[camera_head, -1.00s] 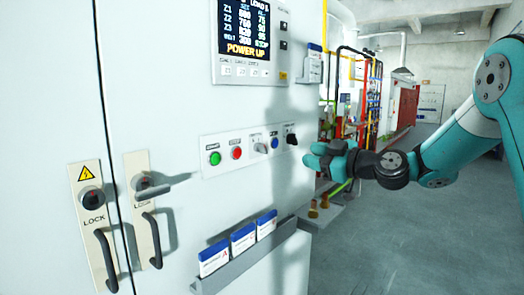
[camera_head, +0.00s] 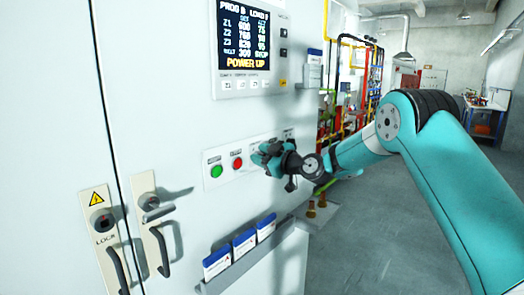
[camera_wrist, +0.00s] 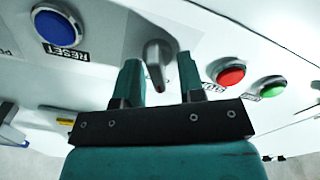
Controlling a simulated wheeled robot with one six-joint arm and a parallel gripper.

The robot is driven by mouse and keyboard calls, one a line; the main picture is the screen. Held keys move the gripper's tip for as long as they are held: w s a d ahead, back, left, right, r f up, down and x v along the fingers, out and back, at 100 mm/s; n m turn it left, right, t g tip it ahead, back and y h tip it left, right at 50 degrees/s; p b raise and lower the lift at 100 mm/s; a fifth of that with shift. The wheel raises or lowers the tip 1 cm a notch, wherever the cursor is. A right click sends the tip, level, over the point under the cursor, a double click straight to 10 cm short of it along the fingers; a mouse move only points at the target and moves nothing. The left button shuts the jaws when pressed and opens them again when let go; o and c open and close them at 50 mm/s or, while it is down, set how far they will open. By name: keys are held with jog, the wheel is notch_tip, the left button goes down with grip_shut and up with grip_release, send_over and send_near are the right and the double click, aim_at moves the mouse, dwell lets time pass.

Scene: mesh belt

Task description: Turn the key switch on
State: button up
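The key switch (camera_wrist: 156,54) shows in the wrist view as a grey, lever-like handle on the white button panel, between the blue RESET button and the red button. My gripper (camera_wrist: 158,64) is open, with one finger on each side of the handle and a visible gap to each. How deep the handle sits between the fingers is hard to tell. In the head view my gripper (camera_head: 266,157) is at the panel, right of the red button (camera_head: 237,162), and hides the key switch and the blue button.
A green button (camera_head: 216,171) is left of the red one. The display (camera_head: 244,40) above reads POWER UP. A ledge with blue-and-white cards (camera_head: 243,243) juts out below the panel. Two black door handles (camera_head: 161,250) are at left. Open floor lies at right.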

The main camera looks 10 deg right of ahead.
jog(key=shift+c, duration=0.2)
jog(key=c, duration=0.5)
jog(key=shift+f+m+b, duration=0.1)
jog(key=shift+m+b, duration=0.2)
jog(key=shift+b, duration=0.15)
jog(key=shift+w+m+b, duration=0.1)
jog(key=shift+m+b, duration=0.8)
jog(key=shift+b, duration=0.05)
jog(key=m+b, duration=0.2)
jog(key=shift+w+d+m, duration=0.1)
jog(key=shift+d+m, duration=0.05)
jog(key=shift+m, duration=0.15)
jog(key=m+b, duration=0.1)
jog(key=m, duration=0.2)
jog(key=shift+w+d, duration=0.1)
jog(key=shift+d, duration=0.05)
jog(key=shift+w+d+m, duration=0.1)
jog(key=shift+d+m, duration=0.05)
jog(key=shift+m, duration=1.85)
